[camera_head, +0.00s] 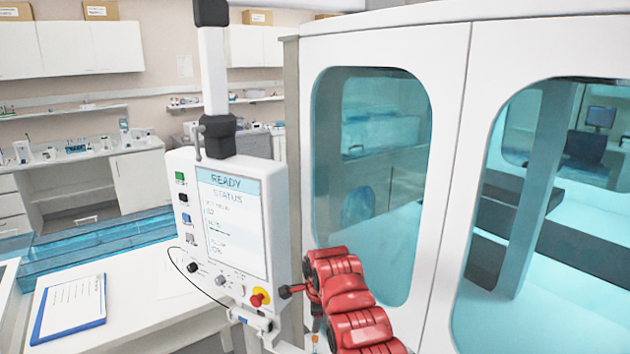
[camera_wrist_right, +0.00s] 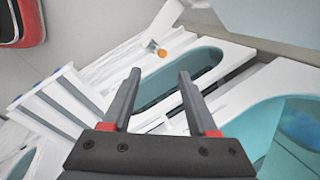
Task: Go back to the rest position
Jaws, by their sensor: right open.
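My right arm, red, reaches up from the lower right in the head view. Its dark gripper (camera_head: 287,291) is beside the right edge of the control panel (camera_head: 232,222), close to a red knob on a yellow base (camera_head: 259,297). I cannot tell from this view whether it touches the panel. In the right wrist view the two fingers of my right gripper (camera_wrist_right: 158,72) are apart, with nothing held between them. My left gripper is in neither view.
A white cabinet (camera_head: 450,130) with teal windows stands close to the right of my arm. A white table (camera_head: 130,300) with a blue clipboard (camera_head: 70,308) is at the lower left. The panel hangs from a white post (camera_head: 213,75). Shelves and benches are farther back.

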